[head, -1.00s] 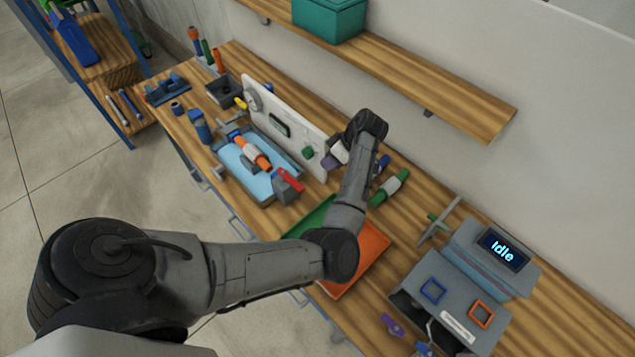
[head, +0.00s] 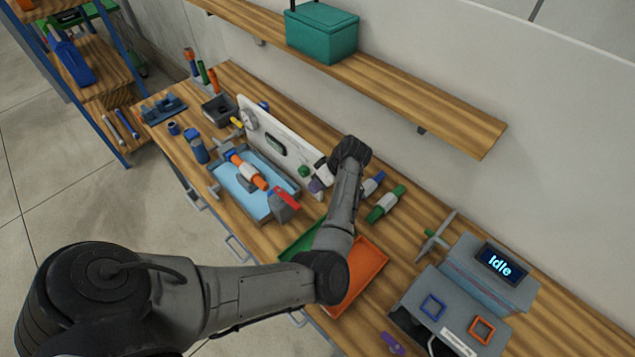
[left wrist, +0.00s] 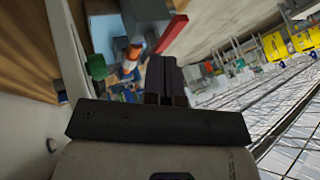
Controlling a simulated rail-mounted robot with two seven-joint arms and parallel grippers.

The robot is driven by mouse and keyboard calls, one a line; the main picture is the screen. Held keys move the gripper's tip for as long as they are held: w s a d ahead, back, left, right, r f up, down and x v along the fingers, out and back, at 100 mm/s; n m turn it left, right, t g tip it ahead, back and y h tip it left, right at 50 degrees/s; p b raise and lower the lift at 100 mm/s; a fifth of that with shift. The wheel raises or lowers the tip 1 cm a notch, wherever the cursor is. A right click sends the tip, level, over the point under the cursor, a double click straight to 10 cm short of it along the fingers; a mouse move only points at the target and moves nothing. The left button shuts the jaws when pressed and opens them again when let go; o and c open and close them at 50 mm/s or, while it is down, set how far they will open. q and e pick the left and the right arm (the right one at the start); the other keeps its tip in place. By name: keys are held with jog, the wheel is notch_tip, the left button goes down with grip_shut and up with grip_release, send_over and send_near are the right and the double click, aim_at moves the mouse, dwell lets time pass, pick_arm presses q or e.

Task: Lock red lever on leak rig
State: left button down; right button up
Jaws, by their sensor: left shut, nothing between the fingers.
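The leak rig is a light-blue tray (head: 246,193) with an orange-and-white fitting (head: 247,171) and a grey block at its near right end. The red lever (head: 287,199) sits on that block and points to the right. In the left wrist view the red lever (left wrist: 172,33) lies just beyond my fingertips, beside the grey block. My left gripper (head: 315,184) is shut and empty, up and right of the lever and apart from it in the head view. Its dark fingers (left wrist: 165,66) are together in the left wrist view. My right gripper is not in view.
A white upright panel (head: 282,146) with a gauge and green knob (head: 303,171) stands behind the tray. A green-and-white fitting (head: 386,204) lies to the right. An orange tray (head: 366,270) and a grey box with an "Idle" display (head: 500,262) are nearer. A shelf (head: 440,110) hangs above.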

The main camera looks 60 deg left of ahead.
aim_at(287, 201)
pick_arm(q)
jog(key=x, duration=0.6)
jog(key=shift+s+f+p, duration=0.2)
jog(key=shift+f+p, duration=0.05)
jog(key=shift+p, duration=0.15)
